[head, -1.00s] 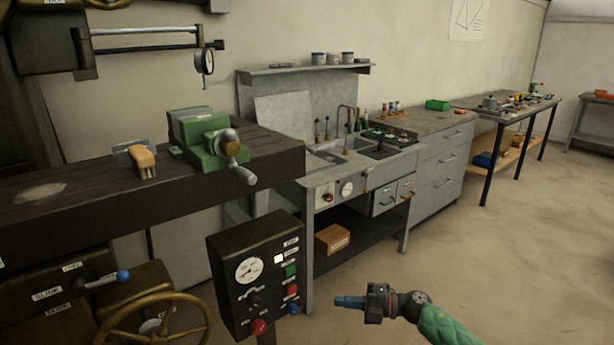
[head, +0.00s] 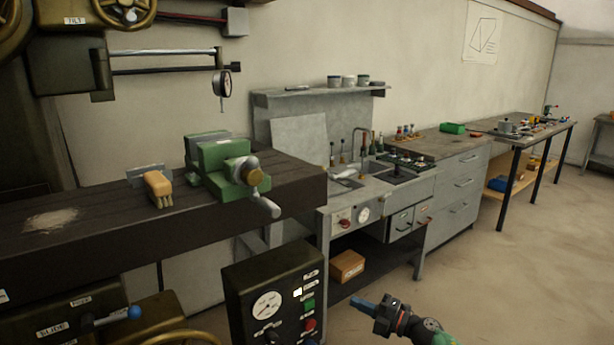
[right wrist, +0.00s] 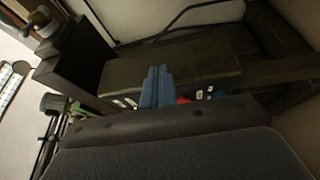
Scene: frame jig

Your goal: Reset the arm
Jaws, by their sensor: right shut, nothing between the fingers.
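My right gripper (head: 362,304) is at the bottom right of the head view, with blue fingers pointing left and a green sleeve on the arm behind it. The fingers are together and empty, and they touch nothing that I can see. In the right wrist view the blue fingers (right wrist: 157,87) stand side by side, closed, in front of the dark control box (right wrist: 172,72). In the head view that control box (head: 290,262), with a dial and coloured buttons, stands to the left of the gripper. My left gripper does not show.
A dark workbench (head: 100,232) at left carries a green vise (head: 225,165) and a brush (head: 158,187). A grey sink bench (head: 345,215) has a brown box (head: 347,266) on its lower shelf. Open floor (head: 520,270) lies at right.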

